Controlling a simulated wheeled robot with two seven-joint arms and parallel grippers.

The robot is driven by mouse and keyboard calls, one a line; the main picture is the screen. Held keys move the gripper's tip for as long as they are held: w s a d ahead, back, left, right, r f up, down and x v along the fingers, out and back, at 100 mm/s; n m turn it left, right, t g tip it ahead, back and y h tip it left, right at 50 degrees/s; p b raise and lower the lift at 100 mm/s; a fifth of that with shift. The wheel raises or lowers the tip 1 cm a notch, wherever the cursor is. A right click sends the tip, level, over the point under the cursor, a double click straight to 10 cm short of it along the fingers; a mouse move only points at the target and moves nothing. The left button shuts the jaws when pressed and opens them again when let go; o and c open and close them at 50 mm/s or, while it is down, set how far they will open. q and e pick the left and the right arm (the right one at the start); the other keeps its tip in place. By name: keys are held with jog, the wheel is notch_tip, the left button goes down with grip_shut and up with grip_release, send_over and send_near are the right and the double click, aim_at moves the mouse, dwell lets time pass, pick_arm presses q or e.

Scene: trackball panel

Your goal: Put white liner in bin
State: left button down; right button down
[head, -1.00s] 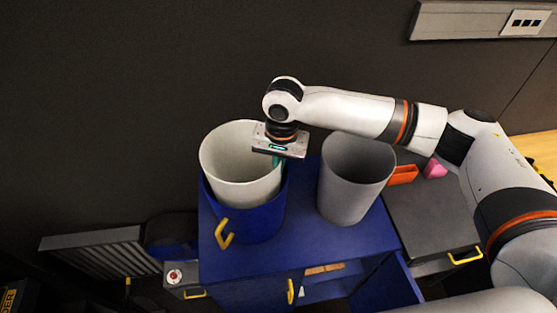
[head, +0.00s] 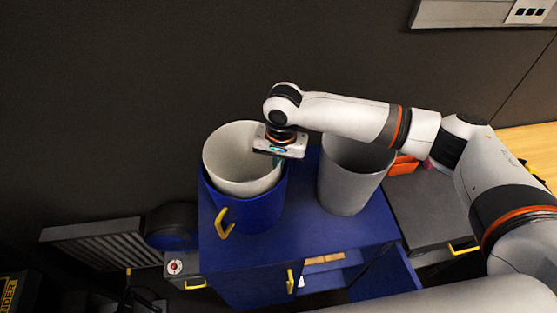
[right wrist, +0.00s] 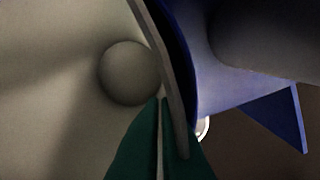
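The white liner (head: 230,158) is a round tub standing mostly inside the blue bin (head: 250,215), which has a yellow handle. Its rim stands above the bin's rim, and it looks slightly tilted. My right gripper (head: 277,162) is at the right side of the liner's rim. In the right wrist view its green fingers (right wrist: 160,105) are close together at the liner's wall (right wrist: 155,60), seemingly pinching it. The blue bin's wall (right wrist: 187,60) shows just outside the liner. The liner's lower part is hidden by the bin. My left gripper is not in view.
A grey bin (head: 350,185) stands close on the right on the same blue cabinet (head: 300,225). An orange box (head: 403,166) is behind it, partly hidden by my arm. An open blue door (head: 385,280) is at the lower right. A dark wall is behind.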

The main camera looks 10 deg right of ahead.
jog(key=shift+f, duration=0.85)
jog(key=c, duration=1.6)
grip_release()
jog(key=shift+f, duration=0.1)
jog(key=r+b, duration=0.1)
jog(key=r, duration=0.3)
jog(key=r+b, duration=0.1)
jog(key=r, duration=0.3)
jog(key=r+b, duration=0.1)
jog(key=r, duration=0.3)
jog(key=shift+s+d, duration=0.15)
jog(key=shift+d, duration=0.1)
